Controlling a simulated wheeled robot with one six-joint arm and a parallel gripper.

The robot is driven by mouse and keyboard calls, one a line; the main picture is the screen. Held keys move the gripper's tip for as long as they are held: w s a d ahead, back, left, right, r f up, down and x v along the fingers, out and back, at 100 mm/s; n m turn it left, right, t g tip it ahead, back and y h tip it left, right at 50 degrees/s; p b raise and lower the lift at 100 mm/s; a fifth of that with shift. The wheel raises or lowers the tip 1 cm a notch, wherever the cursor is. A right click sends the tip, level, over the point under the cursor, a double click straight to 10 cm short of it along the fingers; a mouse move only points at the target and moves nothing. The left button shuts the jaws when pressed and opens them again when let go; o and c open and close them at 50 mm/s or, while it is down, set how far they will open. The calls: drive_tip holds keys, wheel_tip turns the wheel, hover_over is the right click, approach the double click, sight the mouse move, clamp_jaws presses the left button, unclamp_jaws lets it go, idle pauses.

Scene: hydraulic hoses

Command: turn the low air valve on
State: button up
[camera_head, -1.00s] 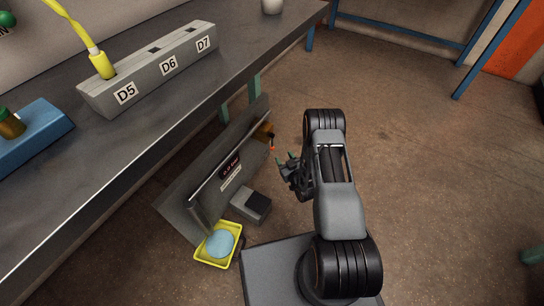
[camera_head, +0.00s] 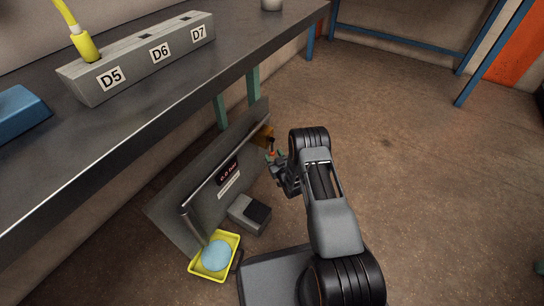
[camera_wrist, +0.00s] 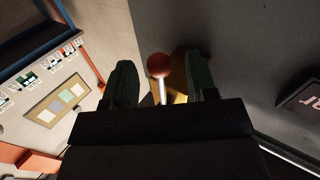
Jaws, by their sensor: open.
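The low air valve shows in the wrist view as a red ball knob (camera_wrist: 159,65) on a thin metal lever, with a brass-yellow body (camera_wrist: 181,92) behind it. The knob lies between the two dark green fingers of my gripper (camera_wrist: 160,85), which are apart and do not visibly touch it. In the head view the valve body (camera_head: 262,137) is at the far end of the low grey panel (camera_head: 203,190), and my gripper (camera_head: 274,162) is right at it. A small display on the panel (camera_head: 229,173) appears to read 0.0 bar.
The bench (camera_head: 130,115) overhangs the panel on the left and carries a grey block (camera_head: 135,65) labelled D5, D6 and D7. A grey box (camera_head: 249,213) and a yellow tray (camera_head: 234,239) with a blue disc are on the floor. The floor to the right is clear.

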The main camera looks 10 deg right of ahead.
drive_tip(key=shift+w+a, duration=0.2)
drive_tip(key=shift+w, duration=0.8)
clamp_jaws()
